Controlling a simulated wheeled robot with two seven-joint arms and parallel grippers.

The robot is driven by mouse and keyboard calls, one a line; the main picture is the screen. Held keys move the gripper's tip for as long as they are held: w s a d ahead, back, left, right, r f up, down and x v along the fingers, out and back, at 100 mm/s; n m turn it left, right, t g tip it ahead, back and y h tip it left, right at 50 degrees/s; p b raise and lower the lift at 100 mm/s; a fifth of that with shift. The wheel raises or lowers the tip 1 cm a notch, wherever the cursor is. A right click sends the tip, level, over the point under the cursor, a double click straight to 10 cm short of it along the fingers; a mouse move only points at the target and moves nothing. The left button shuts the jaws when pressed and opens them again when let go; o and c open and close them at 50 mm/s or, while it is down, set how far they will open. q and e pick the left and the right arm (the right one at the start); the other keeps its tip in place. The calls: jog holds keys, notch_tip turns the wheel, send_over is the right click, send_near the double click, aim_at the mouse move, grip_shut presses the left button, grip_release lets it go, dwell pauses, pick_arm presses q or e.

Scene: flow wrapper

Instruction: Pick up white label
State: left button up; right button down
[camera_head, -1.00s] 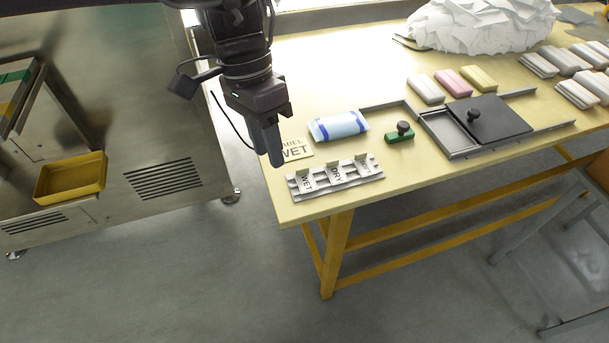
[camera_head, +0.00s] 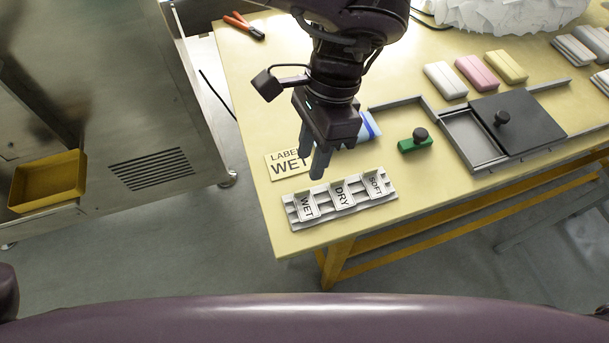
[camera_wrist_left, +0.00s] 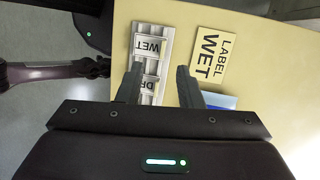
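A light grey rack (camera_head: 362,200) near the table's front edge holds three white labels: WET (camera_head: 307,207) at the left, DRY (camera_head: 343,194) in the middle and SOFT (camera_head: 376,187) at the right. My left gripper (camera_head: 319,168) hangs above and just behind the rack, pointing down. That view also shows the WET label (camera_wrist_left: 149,47) and part of the DRY label (camera_wrist_left: 151,86). My right gripper is not clearly in view; a dark arm shows at the wrist view's left.
A cream LABEL WET card (camera_head: 285,165) lies behind the rack. A blue-and-white pack (camera_head: 370,128) is partly hidden by my arm. A green block with a black knob (camera_head: 414,142) and a grey frame with a dark plate (camera_head: 517,118) lie to the right.

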aim_at(301, 195)
pick_arm(q)
jog(key=x, duration=0.7)
jog(key=shift+w+f, duration=0.1)
jog(key=shift+f, duration=0.2)
grip_shut()
